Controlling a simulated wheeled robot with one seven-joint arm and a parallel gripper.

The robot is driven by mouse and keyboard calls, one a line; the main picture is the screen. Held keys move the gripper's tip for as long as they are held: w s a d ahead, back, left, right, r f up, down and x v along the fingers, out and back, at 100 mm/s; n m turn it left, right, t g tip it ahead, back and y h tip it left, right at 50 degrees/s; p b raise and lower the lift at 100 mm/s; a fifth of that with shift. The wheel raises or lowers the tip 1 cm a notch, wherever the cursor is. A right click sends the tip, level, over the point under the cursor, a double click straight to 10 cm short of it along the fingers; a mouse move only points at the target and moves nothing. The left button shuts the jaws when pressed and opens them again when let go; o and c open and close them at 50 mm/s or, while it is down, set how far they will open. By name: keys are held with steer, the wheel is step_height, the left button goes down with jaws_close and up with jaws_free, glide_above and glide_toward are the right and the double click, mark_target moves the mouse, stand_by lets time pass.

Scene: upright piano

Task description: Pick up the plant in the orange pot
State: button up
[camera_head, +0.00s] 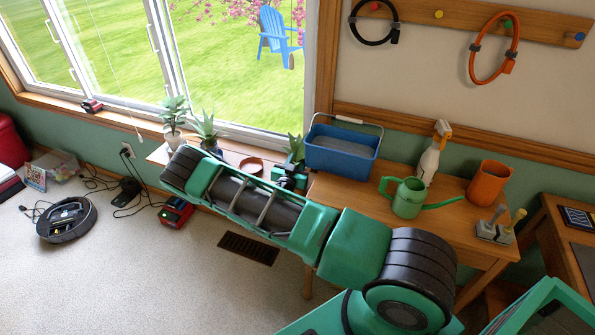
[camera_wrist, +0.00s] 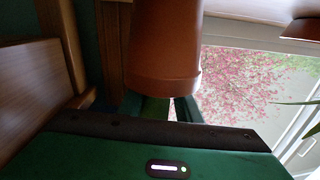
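A terracotta-orange pot (camera_wrist: 165,45) fills the top middle of the wrist view, close to my gripper (camera_wrist: 160,107). The green fingers stand apart below it, and its lower edge covers their tips. I see no clear contact on either side. In the head view my gripper (camera_head: 290,177) is at the far end of my arm, over the low shelf by the window. A green spiky plant (camera_head: 297,149) shows just behind it; its pot is hidden there.
Two other plants, one in a pale pot (camera_head: 173,138) and one farther right (camera_head: 207,131), stand near the window. A round terracotta dish (camera_head: 251,165) lies left of my gripper. A blue bin (camera_head: 341,152) and a green watering can (camera_head: 408,198) stand on the wooden table to the right.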

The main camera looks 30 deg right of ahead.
steer(key=shift+x, duration=0.95)
jaws_close()
steer(key=shift+r, duration=0.1)
